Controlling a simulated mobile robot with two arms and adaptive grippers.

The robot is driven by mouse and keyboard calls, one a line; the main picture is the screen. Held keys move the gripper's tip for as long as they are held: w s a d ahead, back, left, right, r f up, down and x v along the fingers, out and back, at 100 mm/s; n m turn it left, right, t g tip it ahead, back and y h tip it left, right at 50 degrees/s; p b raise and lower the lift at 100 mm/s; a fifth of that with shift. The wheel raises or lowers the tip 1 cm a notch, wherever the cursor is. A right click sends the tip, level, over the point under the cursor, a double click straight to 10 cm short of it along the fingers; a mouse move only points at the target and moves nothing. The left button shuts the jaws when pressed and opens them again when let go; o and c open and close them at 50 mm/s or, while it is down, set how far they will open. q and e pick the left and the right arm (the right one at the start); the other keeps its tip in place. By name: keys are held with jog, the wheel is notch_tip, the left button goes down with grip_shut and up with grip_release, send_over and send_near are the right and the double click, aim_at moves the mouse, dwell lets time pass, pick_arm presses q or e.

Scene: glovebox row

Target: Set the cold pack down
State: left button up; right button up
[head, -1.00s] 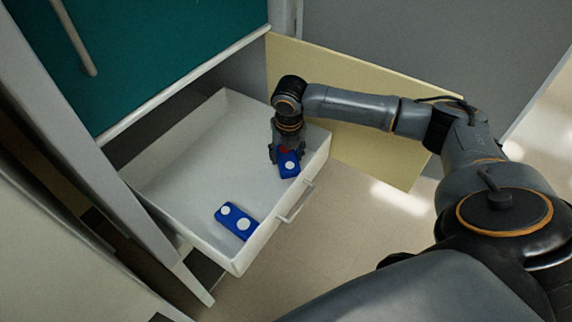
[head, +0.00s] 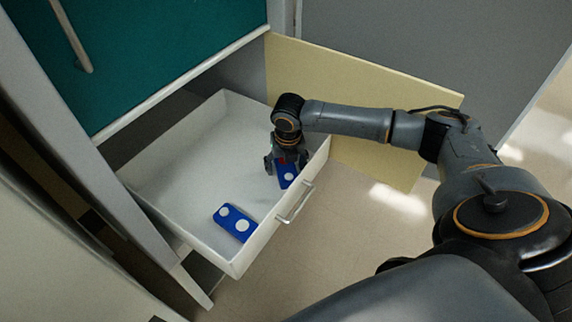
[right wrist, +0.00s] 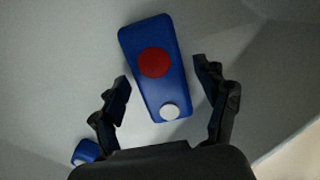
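A blue cold pack with one red and one white disc (right wrist: 155,85) lies flat on the drawer floor in the right wrist view. In the head view its blue end with a white disc (head: 288,178) shows beneath my right gripper, near the drawer front; the red disc is mostly hidden. My right gripper (head: 285,165) is open over the pack. In the right wrist view its fingertips (right wrist: 160,70) stand apart on either side of the pack, with gaps visible. My left gripper is in neither view.
The white pulled-out drawer (head: 165,205) also holds a second blue pack with two white discs (head: 234,223), partly visible in the right wrist view (right wrist: 86,152). A cream panel (head: 365,100) stands behind my right arm. The drawer's rear floor is clear.

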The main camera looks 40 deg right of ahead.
aim_at(288, 171)
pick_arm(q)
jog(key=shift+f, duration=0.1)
pick_arm(e)
jog(key=shift+r, duration=0.1)
pick_arm(q)
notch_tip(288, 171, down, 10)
jog(key=p, duration=0.3)
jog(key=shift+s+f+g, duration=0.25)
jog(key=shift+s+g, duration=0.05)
pick_arm(e)
notch_tip(288, 171, up, 12)
jog(key=s, duration=0.1)
jog(key=shift+s+a, duration=0.3)
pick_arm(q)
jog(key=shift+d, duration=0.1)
